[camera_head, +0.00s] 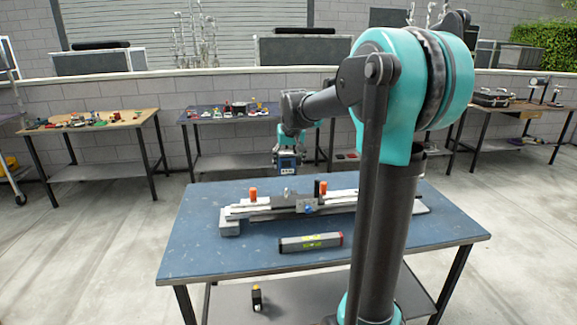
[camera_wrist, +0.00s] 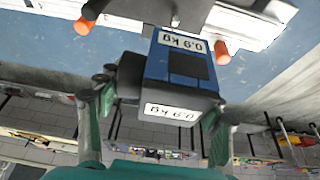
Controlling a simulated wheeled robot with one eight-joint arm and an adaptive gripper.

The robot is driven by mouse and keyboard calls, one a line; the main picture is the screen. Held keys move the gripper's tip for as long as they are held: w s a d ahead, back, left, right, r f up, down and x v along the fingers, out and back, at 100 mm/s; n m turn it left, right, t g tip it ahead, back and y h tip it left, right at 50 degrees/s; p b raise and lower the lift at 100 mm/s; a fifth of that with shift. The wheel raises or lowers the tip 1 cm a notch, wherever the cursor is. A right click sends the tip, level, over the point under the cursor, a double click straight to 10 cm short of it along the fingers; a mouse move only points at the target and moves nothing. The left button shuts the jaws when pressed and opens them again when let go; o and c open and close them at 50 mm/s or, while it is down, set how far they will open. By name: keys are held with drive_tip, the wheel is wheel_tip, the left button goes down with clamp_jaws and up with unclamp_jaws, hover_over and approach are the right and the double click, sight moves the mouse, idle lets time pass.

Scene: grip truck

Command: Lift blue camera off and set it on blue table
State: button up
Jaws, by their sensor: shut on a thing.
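The blue camera (camera_head: 287,164), a blue and black block with white "0.9 kg" labels, is held in the air near the far edge of the blue table (camera_head: 190,245), behind the slider rail (camera_head: 265,208). In the wrist view the blue camera (camera_wrist: 185,62) fills the middle, between the fingers of my gripper (camera_wrist: 155,104). In the head view my gripper (camera_head: 288,148) points down and is shut on the camera's upper part. The rail has orange knobs and lies across the table. The wrist view also shows the orange knobs (camera_wrist: 84,26).
A grey level-like bar (camera_head: 310,243) lies at the table's front. The table's left front and right end are clear. A small dark and yellow object (camera_head: 257,297) is below the table. Other cluttered tables (camera_head: 90,122) stand along the wall behind.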

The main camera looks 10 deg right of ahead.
sight(288, 151)
drive_tip(key=shift+r, duration=4.55)
